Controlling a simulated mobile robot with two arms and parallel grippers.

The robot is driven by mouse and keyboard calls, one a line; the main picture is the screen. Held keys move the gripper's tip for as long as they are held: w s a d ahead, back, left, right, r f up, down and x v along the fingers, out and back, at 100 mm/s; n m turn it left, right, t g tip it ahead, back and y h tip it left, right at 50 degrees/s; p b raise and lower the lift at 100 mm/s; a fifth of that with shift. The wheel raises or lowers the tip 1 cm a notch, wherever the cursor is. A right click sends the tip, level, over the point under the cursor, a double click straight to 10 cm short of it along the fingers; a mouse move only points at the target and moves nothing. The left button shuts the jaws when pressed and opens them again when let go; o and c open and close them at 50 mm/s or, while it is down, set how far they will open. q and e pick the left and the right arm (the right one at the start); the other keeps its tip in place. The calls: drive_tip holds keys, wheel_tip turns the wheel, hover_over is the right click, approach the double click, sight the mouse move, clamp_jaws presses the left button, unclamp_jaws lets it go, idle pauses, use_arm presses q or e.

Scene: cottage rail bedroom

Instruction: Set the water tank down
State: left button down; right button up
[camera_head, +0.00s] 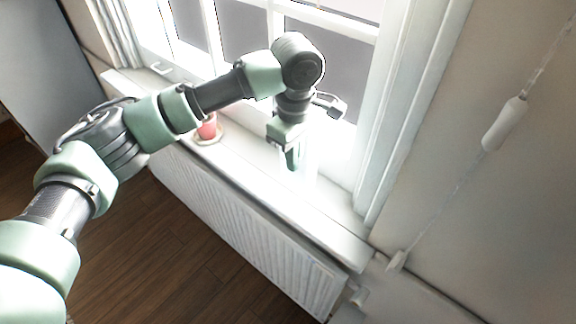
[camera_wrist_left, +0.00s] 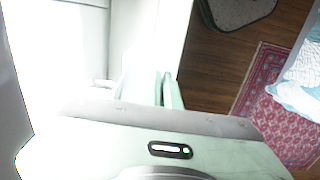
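My left gripper (camera_head: 293,157) points down over the white windowsill (camera_head: 335,222), close to the window frame. A pale, see-through thing that looks like the water tank (camera_head: 312,160) shows beside its fingers, washed out by the window light. In the left wrist view a pale green, glassy panel of the tank (camera_wrist_left: 143,86) shows between the fingers of the left gripper (camera_wrist_left: 150,90), which appear closed on it. The tank's lower edge is too bright to make out, so I cannot tell whether it touches the sill. My right gripper is not in view.
A red candle-like thing (camera_head: 207,129) on a small dish (camera_head: 208,139) stands on the sill, left of the gripper. A white radiator (camera_head: 225,215) is below the sill.

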sight(294, 189)
use_arm(q)
drive_tip(key=shift+d+f, duration=0.1)
drive_tip(key=shift+f, duration=0.55)
drive_tip(key=shift+f+p, duration=0.35)
drive_tip(key=shift+f, duration=1.35)
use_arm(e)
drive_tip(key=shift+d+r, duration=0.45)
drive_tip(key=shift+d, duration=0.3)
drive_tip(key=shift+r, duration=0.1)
use_arm(q)
drive_tip(key=c, duration=1.7)
unclamp_jaws()
drive_tip(key=shift+f, duration=0.1)
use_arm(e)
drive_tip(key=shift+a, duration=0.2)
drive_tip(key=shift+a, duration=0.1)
